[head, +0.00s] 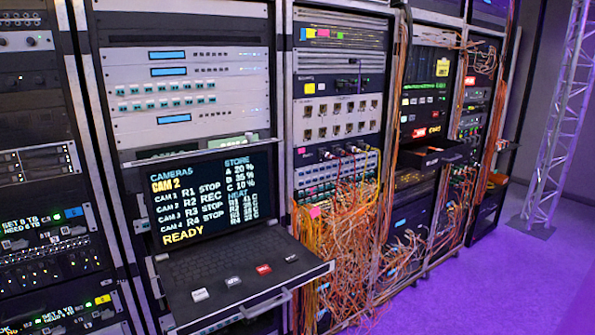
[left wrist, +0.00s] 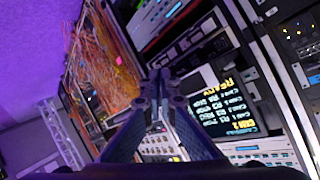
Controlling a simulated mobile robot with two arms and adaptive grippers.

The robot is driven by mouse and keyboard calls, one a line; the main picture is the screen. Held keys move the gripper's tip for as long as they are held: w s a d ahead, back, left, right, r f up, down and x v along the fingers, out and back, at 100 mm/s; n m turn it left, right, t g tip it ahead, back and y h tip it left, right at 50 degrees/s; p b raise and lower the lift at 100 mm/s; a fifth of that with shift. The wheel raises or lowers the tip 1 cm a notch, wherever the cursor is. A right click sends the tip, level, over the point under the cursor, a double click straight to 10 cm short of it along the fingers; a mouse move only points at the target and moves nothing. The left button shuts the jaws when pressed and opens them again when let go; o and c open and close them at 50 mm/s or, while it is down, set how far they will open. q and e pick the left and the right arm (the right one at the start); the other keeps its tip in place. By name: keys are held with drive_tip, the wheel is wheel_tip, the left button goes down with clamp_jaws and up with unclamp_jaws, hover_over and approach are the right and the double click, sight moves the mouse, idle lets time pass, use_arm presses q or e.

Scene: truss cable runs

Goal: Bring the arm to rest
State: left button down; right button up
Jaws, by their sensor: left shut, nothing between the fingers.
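My left gripper (left wrist: 158,78) shows in the left wrist view, with its dark fingers brought together at the tips and nothing between them. Equipment racks and orange cables stand behind it in that tilted view. Neither of my arms shows in the head view. My right gripper is in neither view.
A pull-out console with a lit screen (head: 210,195) and keyboard tray (head: 240,275) juts from the racks. Loose orange cables (head: 345,235) hang to its right. An open drawer (head: 432,153) sticks out further right. A truss (head: 562,110) stands on clear purple-lit floor (head: 480,285).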

use_arm(q)
drive_tip(key=s+f+n+g, duration=0.1)
drive_tip(key=s+f+g, duration=0.2)
drive_tip(key=s+f, duration=0.35)
drive_tip(key=s+f+n+g+h, duration=0.1)
drive_tip(key=s+f+g, duration=0.2)
drive_tip(key=s, duration=0.7)
drive_tip(key=s+f+n+g, duration=0.1)
drive_tip(key=s+f+g, duration=0.3)
drive_tip(key=s, duration=0.4)
wheel_tip(320, 180, down, 27)
drive_tip(key=s, duration=0.2)
drive_tip(key=s+a+f+g, duration=0.2)
drive_tip(key=s+f, duration=1.3)
drive_tip(key=s, duration=0.2)
drive_tip(key=shift+a+m, duration=0.3)
drive_tip(key=shift+a, duration=0.1)
drive_tip(key=shift+f, duration=0.1)
